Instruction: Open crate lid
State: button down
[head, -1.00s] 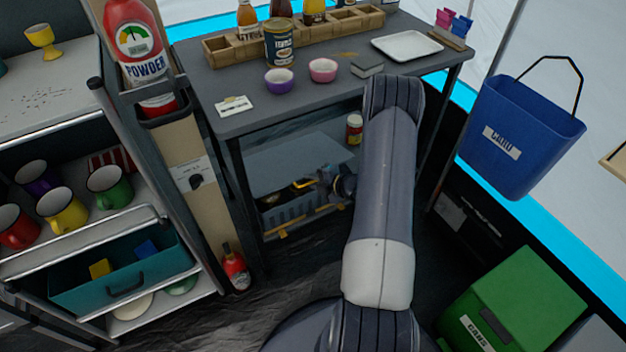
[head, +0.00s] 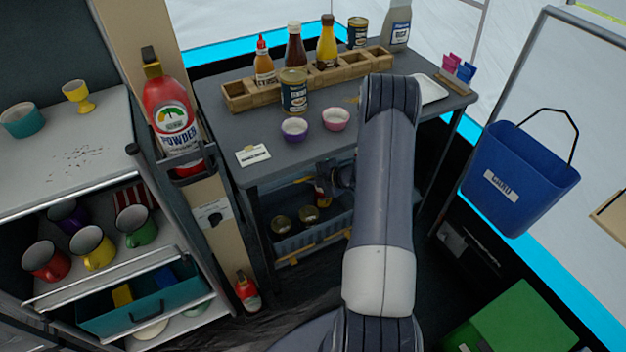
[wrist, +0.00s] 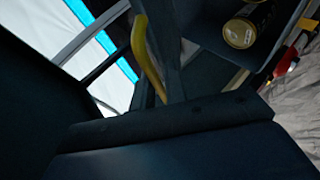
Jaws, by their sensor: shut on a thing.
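The blue-grey crate (head: 285,246) sits on the shelf under the table, its top open. My gripper (head: 326,174) is above the crate, just under the table's front edge. In the wrist view a yellow curved handle (wrist: 147,60) is close to the camera, and my gripper appears shut on it. The fingertips are partly hidden.
The dark table (head: 225,115) overhangs the crate and holds bowls, bottles and a wooden rack (head: 345,78). A rack of mugs with a teal drawer (head: 150,308) stands left. A red extinguisher (head: 246,292) stands on the floor. A blue bucket (head: 520,180) is at right.

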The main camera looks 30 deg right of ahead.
jog(key=shift+w+r, duration=0.45)
jog(key=shift+w, duration=0.05)
jog(key=c, duration=1.5)
grip_release()
jog(key=shift+c, duration=0.2)
jog(key=shift+f, duration=0.1)
jog(key=p+v, duration=0.1)
jog(key=v, duration=1)
jog(key=shift+p, duration=0.3)
